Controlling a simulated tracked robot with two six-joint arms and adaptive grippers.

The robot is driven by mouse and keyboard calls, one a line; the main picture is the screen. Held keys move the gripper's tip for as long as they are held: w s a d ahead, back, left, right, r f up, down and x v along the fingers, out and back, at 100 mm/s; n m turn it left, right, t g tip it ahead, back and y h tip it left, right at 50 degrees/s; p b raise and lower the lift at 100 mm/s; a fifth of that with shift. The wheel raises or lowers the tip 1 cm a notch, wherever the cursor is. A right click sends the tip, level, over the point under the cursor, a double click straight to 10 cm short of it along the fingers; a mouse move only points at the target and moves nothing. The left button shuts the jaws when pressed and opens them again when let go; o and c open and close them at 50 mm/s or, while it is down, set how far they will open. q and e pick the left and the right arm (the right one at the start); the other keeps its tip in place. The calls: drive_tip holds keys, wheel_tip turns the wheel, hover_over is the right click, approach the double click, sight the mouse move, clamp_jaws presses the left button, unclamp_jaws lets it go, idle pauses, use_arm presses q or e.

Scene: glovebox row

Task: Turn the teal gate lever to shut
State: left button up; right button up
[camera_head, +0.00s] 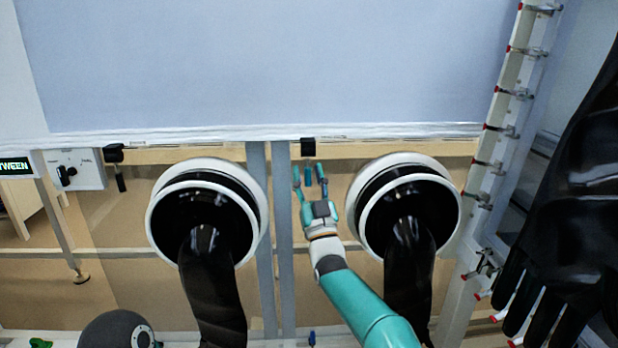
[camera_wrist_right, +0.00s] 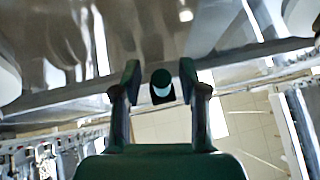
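The teal gate lever (camera_head: 307,175) hangs below a black mount (camera_head: 308,147) on the rail between the two glove ports. My right gripper (camera_head: 309,172) reaches up from below, with one finger on each side of the lever. My left gripper is not in view.
Glove ports with hanging black gloves stand left (camera_head: 207,222) and right (camera_head: 408,212) of my right gripper. A black lever (camera_head: 121,183), a knob box (camera_head: 76,170) and a display (camera_head: 15,166) ending in "WEEN" are at left. A hook rack (camera_head: 492,150) and large black glove (camera_head: 580,200) are at right.

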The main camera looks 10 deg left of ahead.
drive_tip(key=shift+s, duration=0.2)
drive_tip(key=v, duration=1.1)
drive_tip(key=shift+s+d+f, duration=0.2)
drive_tip(key=shift+f, duration=0.1)
idle(0.6)
